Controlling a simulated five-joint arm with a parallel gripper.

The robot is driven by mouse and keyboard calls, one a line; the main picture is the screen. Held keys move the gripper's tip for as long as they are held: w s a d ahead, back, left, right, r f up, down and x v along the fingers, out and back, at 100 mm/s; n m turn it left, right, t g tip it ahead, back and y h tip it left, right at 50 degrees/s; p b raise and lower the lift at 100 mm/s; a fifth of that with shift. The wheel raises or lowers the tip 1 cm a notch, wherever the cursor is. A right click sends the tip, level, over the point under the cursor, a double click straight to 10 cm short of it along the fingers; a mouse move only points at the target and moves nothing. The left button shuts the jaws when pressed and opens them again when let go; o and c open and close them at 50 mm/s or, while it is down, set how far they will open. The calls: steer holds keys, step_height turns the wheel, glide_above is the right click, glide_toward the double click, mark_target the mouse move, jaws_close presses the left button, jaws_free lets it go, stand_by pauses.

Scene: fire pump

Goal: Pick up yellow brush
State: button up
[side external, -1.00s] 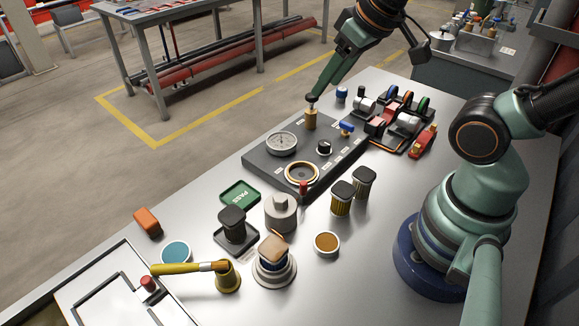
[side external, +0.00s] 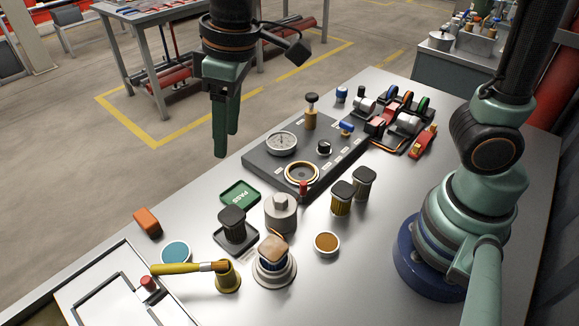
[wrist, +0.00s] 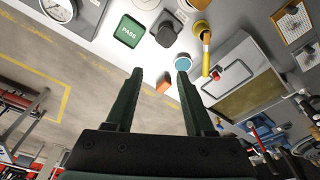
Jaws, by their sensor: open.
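The yellow brush (side external: 182,268) lies level near the front left of the bench in the side view. Its dark tip end rests on a brass stand (side external: 228,277), and its yellow handle points left. In the wrist view the brush (wrist: 206,58) shows beyond the fingertips, to their right. My gripper (side external: 226,155) points down, open and empty, high above the far edge of the bench, behind the green PASS plate. The gripper also shows in the wrist view (wrist: 160,75), with nothing between its fingers.
A teal-filled dish (side external: 176,253) sits behind the brush handle, and an orange block (side external: 147,222) lies further back. A red-knobbed panel (side external: 148,284) lies in front.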

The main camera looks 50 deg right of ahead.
steer(key=s+a+f+n+g+h, duration=0.1)
steer(key=s+a+f+n, duration=0.15)
steer(key=a, duration=0.35)
steer(key=s+a+f+n+g, duration=0.1)
steer(key=a+f, duration=0.2)
steer(key=a, duration=0.3)
glide_above(201, 265)
step_height(201, 265, down, 6)
steer(key=shift+s+r, duration=0.1)
steer(key=shift+r, duration=0.1)
steer(key=shift+f, duration=3.15)
jaws_close()
